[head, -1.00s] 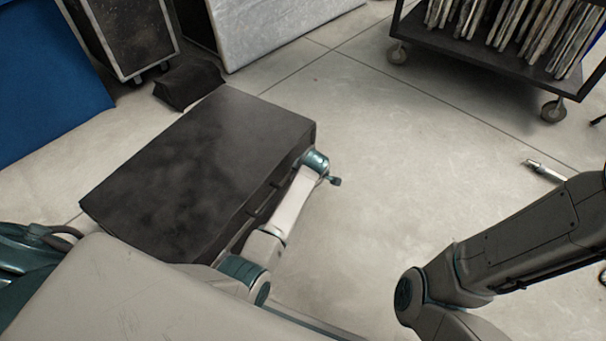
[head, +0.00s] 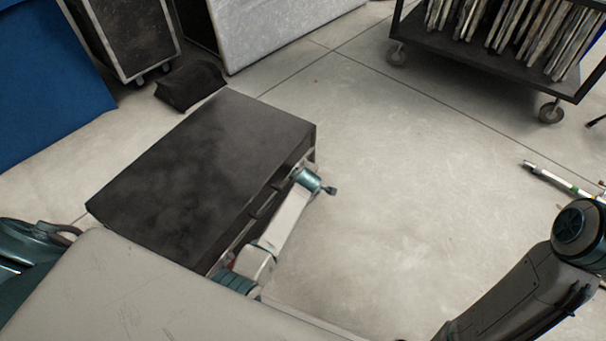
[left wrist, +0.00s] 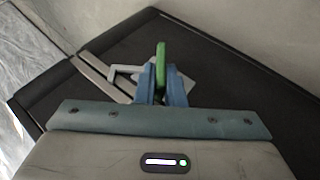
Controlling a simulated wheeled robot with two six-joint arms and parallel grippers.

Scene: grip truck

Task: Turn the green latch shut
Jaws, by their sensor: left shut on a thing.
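The green latch (left wrist: 160,62) shows in the left wrist view as a narrow green piece, standing upright in the picture against the dark case. My left gripper (left wrist: 160,84) is shut on it, with a blue finger on each side. A grey metal plate (left wrist: 178,76) lies behind the latch. In the head view the black case (head: 205,170) stands on the floor, and my left arm reaches along its right side. The latch and left fingertips are hidden there. My right arm is at the lower right of the head view, and its gripper is out of the picture.
A metal handle (left wrist: 122,74) sits left of the latch. A dark sandbag (head: 190,85) lies behind the case. A wheeled cart (head: 490,60) with upright panels stands at the back right. A pale rod (head: 562,180) lies on the floor at right. The middle floor is clear.

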